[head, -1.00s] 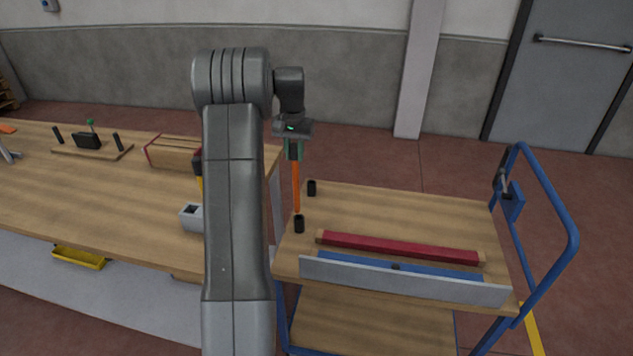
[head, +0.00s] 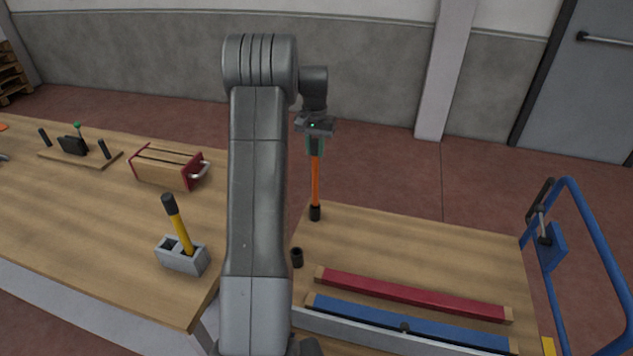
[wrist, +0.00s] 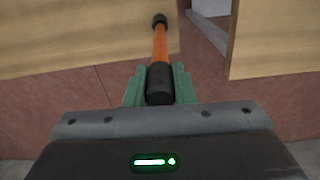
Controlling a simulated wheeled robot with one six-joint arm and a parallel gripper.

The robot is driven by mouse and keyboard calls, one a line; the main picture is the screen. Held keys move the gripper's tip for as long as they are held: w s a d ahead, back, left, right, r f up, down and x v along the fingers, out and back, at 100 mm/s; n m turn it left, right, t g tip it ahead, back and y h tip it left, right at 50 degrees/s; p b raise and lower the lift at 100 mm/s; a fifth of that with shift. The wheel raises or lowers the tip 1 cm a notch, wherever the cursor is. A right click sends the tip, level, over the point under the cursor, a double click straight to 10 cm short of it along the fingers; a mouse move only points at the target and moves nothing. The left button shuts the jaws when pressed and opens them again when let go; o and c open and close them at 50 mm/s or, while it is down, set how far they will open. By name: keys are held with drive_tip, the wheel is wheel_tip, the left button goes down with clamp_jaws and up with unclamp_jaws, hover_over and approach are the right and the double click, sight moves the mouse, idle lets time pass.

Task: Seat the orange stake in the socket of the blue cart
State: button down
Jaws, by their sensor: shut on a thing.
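My gripper (head: 315,146) is shut on the black upper end of the orange stake (head: 315,182), which hangs upright below it. In the wrist view, the green fingers (wrist: 160,88) clasp the stake (wrist: 160,45) from both sides. The near socket (head: 297,258) is empty.
A red bar (head: 410,295) and a blue bar (head: 400,320) lie across the cart's front. The workbench (head: 90,210) to the left carries a grey block (head: 182,258) with a yellow-handled tool and a wooden box (head: 165,168). The cart's blue handle (head: 597,240) rises at right.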

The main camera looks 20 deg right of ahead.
wheel_tip(320, 180, down, 7)
drive_tip(key=p, duration=0.1)
drive_tip(key=shift+r, duration=0.2)
drive_tip(key=shift+f, duration=0.1)
drive_tip(key=c, duration=1.2)
unclamp_jaws()
wheel_tip(320, 180, up, 12)
drive_tip(key=shift+r+b, duration=0.15)
drive_tip(key=shift+b, duration=0.7)
